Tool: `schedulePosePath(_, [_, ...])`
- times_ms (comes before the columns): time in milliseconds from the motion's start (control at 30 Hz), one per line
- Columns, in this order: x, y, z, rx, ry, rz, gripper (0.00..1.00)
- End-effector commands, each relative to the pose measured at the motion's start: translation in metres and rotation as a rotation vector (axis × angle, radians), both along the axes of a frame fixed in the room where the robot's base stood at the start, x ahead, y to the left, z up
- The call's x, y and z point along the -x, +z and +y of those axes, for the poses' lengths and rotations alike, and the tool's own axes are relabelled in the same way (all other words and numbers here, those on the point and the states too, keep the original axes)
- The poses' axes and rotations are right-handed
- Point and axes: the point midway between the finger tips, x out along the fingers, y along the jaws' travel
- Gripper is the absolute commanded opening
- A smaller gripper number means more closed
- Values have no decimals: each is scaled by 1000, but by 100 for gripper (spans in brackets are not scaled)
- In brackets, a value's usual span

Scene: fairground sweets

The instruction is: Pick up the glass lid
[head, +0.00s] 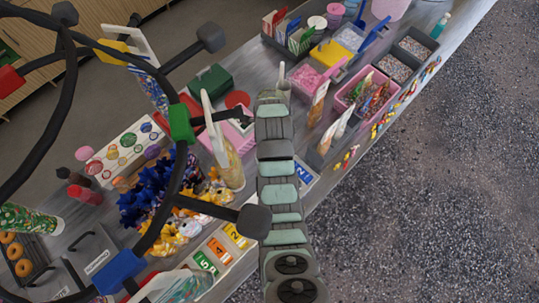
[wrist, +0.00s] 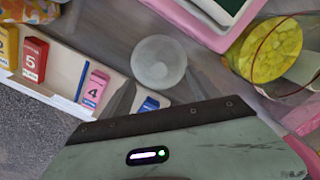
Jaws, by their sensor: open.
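The glass lid (wrist: 158,62) is a round, pale, see-through disc lying on the grey counter in the wrist view. I cannot make it out in the head view, where my arm covers part of the counter. My gripper (wrist: 158,92) is open, with its dark, blurred fingers reaching toward the near side of the lid. Nothing is held between them. The lid looks free of the fingers, but the height gap is hard to judge.
A clear jar of yellow sweets (wrist: 272,50) stands right of the lid. A pink-edged tray (wrist: 190,22) is above it. A rack of number cards (wrist: 58,68) lies to the left. The head view shows crowded sweets, tubs and a dark looping frame (head: 68,110).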

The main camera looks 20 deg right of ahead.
Motion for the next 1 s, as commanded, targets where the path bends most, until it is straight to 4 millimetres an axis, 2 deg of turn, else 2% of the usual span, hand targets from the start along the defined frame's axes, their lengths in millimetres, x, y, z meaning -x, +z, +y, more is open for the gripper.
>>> schedulePosePath(167, [1,-11,1,-1,1,2,72])
schedulePosePath(500, [2,-48,4,-2,1,4,72])
schedulePosePath(900, [0,-56,3,1,1,-4,72])
schedulePosePath(1000, [0,-56,3,1,1,-4,64])
